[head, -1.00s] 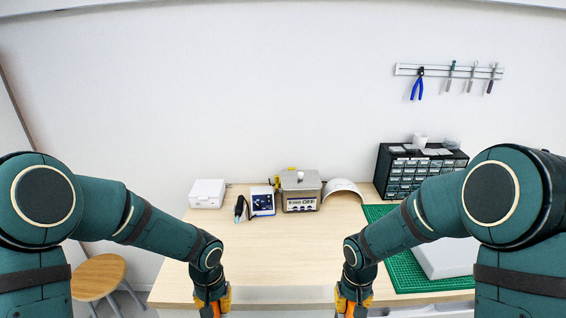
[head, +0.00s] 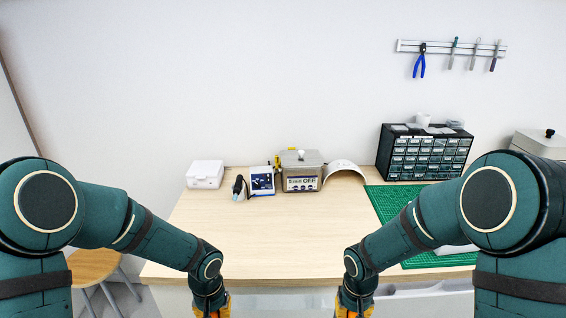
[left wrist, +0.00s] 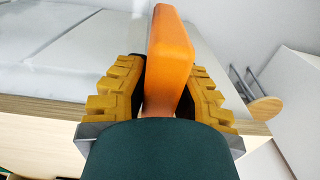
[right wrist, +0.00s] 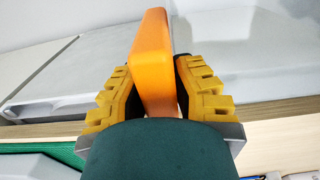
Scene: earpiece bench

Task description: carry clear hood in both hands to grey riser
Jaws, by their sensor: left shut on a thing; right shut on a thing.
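My left gripper (head: 211,306) and right gripper (head: 354,306) are low at the bottom edge of the head view, in front of the bench. Each is shut on an orange handle, seen in the left wrist view (left wrist: 168,60) and the right wrist view (right wrist: 153,65). The clear hood is see-through and shows only as a faint pale band between the grippers; its outline is hard to make out. A pale grey block (head: 455,249), which looks like the riser, lies on the green mat, mostly hidden behind my right arm.
The wooden bench (head: 270,240) has a wide clear middle. At its back stand a white box (head: 205,174), a blue-faced device (head: 262,181), a metal unit (head: 301,172), a white curved piece (head: 344,169) and a drawer cabinet (head: 425,153). The green mat (head: 388,202) lies right. A stool (head: 92,266) stands left.

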